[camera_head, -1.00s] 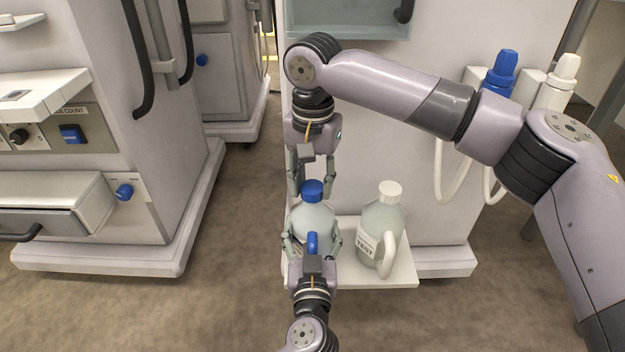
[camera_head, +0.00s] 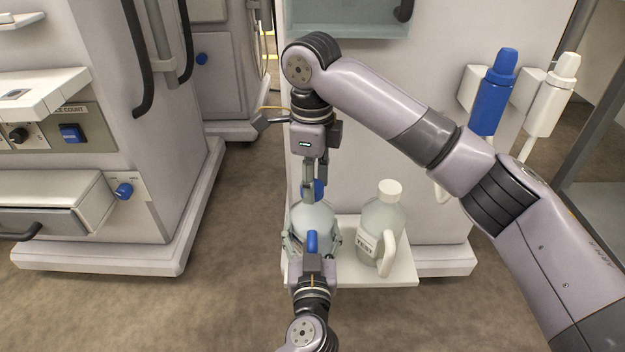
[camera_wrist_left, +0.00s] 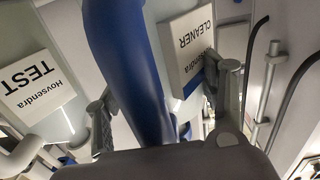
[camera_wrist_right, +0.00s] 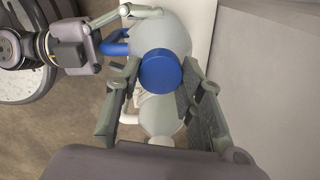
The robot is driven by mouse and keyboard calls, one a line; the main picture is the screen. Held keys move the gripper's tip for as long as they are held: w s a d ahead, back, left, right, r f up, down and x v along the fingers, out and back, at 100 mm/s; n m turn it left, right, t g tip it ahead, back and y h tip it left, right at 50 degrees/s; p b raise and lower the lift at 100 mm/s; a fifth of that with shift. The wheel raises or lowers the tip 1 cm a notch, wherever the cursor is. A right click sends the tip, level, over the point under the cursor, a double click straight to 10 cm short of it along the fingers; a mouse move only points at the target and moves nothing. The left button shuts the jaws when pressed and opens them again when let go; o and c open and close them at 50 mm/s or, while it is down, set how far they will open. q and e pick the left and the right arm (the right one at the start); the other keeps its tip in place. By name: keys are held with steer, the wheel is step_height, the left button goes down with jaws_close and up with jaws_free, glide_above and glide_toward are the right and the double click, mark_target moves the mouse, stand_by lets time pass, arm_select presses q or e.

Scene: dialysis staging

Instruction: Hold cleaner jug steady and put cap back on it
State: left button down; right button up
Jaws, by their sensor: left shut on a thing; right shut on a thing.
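The cleaner jug (camera_head: 312,214), pale with a blue handle (camera_head: 312,242), stands on a white shelf (camera_head: 400,277). Its CLEANER label (camera_wrist_left: 187,45) shows in the left wrist view. My left gripper (camera_head: 312,245) is shut on the jug from the front, its fingers around the handle side. The blue cap (camera_head: 319,189) is at the top of the jug, upright; it also shows in the right wrist view (camera_wrist_right: 160,75). My right gripper (camera_head: 314,188) points down from above, shut on the cap. I cannot tell whether the cap is fully seated, as the neck is hidden.
A TEST jug (camera_head: 382,225) with a white cap stands close to the right on the same shelf. A blue bottle (camera_head: 490,100) and a white bottle (camera_head: 550,100) hang on the machine at right. An open drawer (camera_head: 50,205) is at left. Floor between the machines is clear.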

steer(key=o, duration=0.7)
steer(key=shift+o, duration=0.2)
steer(key=shift+r, duration=2.3)
steer(key=shift+c, duration=0.4)
